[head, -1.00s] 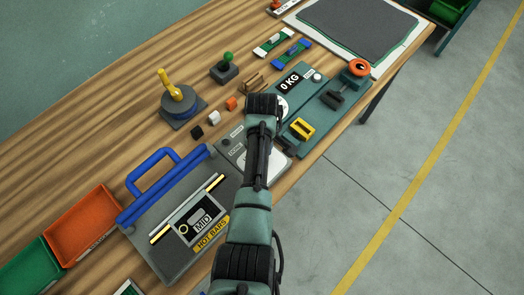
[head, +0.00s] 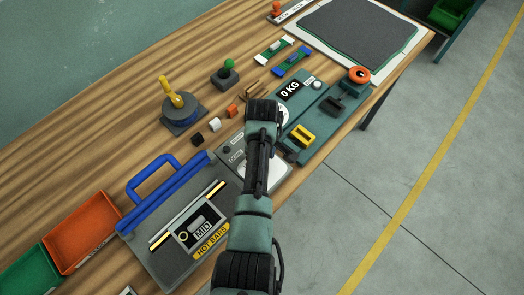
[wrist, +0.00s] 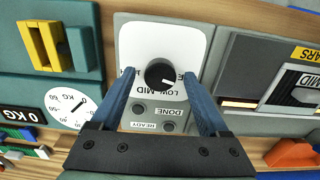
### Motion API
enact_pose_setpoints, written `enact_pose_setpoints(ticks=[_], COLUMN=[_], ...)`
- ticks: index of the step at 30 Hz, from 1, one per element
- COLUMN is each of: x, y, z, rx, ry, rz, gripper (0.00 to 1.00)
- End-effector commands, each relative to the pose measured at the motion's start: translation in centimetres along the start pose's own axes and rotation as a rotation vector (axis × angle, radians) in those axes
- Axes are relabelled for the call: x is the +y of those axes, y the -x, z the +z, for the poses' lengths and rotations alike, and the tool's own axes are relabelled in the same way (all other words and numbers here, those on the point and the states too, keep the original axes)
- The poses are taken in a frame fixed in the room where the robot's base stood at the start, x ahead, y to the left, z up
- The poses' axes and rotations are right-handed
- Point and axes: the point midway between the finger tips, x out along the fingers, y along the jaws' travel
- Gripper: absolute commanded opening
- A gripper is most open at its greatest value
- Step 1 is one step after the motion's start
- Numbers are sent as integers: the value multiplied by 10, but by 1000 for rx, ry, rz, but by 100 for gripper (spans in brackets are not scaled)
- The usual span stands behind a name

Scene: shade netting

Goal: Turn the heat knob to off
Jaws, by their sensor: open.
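The heat knob (wrist: 160,72) is a round black dial on a white plate (wrist: 137,45) with upside-down lettering, of which LOW and MID can be read. A small pale mark shows on the knob's lower right, near the lettering; the exact setting is hard to tell. My gripper (wrist: 158,76) is open, its two blue fingers on either side of the knob, with visible space between each finger and the knob. Contact cannot be seen. In the head view my arm hides the knob and the gripper; part of the grey knob panel (head: 236,160) shows beside it.
A teal scale unit (head: 318,112) reading 0 KG stands on one side of the panel. A hot-bars sealer (head: 165,240) with a blue handle (head: 165,190) stands on the other. READY and DONE lamps sit beside the knob plate. A yellow-handled lever (head: 178,108) stands behind.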

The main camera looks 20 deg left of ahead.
Motion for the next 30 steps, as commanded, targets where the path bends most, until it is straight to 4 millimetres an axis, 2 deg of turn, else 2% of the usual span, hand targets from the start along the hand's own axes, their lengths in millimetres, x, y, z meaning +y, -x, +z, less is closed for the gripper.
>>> enact_pose_setpoints(ticks=[5,12,18,24,30], x=[1,1,1,0,0], y=[22,74,110,126,128], z=[0,-1,-1,-1,0], rx=[3,5,4,2,2], ry=[-1,0,0,0,1], rz=[3,7,5,3,2], gripper=[78,78,78,78,78])
